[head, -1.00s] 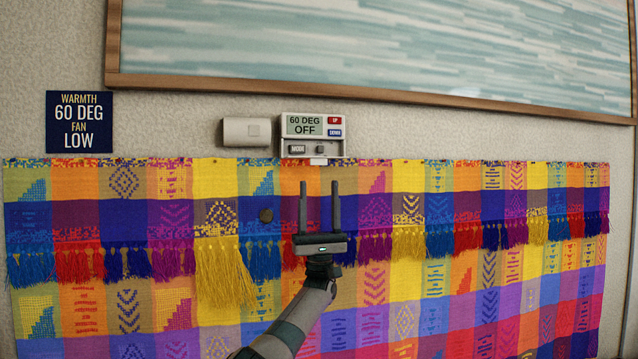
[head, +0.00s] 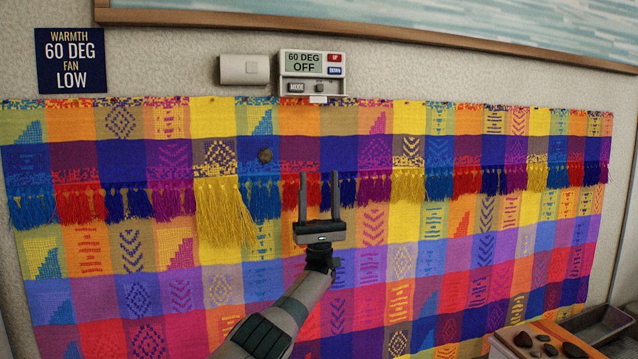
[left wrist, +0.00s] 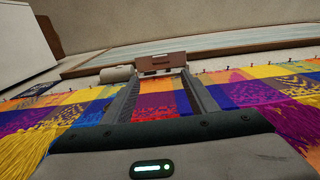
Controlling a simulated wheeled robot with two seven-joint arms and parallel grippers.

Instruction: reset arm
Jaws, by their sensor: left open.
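My left gripper (head: 319,205) is in the middle of the head view, with its two fingers pointing up, apart and empty. It is in front of a colourful woven hanging (head: 420,260) with tassels, below the wall control panel. In the left wrist view the two fingers (left wrist: 160,100) are also apart, with nothing between them but the hanging and the panel's underside (left wrist: 160,62) beyond. My right gripper is not in view.
The control panel (head: 312,72) reads 60 DEG OFF, beside a small beige box (head: 245,70). A navy sign (head: 70,60) reads WARMTH 60 DEG FAN LOW. A wooden surface with stones (head: 545,343) and a grey tray (head: 598,326) are at lower right. A framed picture (head: 480,18) hangs above.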

